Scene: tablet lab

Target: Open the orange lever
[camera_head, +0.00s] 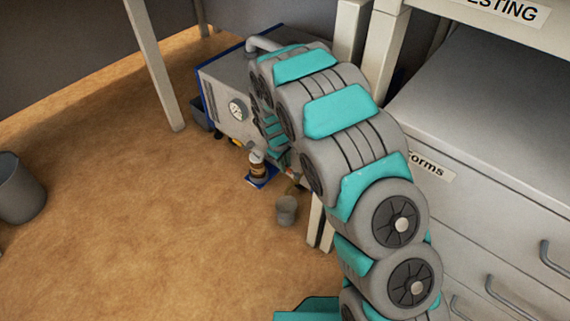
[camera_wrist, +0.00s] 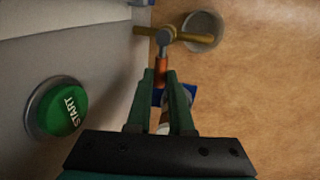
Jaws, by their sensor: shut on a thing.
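The orange lever (camera_wrist: 161,66) shows in the wrist view below a grey joint, from which brass-coloured bars (camera_wrist: 190,37) extend. My gripper (camera_wrist: 160,78) has its two green fingers closed around the orange part. The lever's lower end is hidden between the fingers. In the head view my arm covers my gripper, and I cannot make out the lever clearly there. The grey machine (camera_head: 222,88) with blue edges and a round gauge (camera_head: 237,109) stands behind my arm.
A green START button (camera_wrist: 60,108) is on the panel left of my gripper. A grey cup (camera_head: 287,210) stands on the floor near a bottle (camera_head: 258,168) on a blue base. Drawers (camera_head: 475,205) are at right, a table leg (camera_head: 157,70) and bin (camera_head: 20,188) at left. Open floor lies between.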

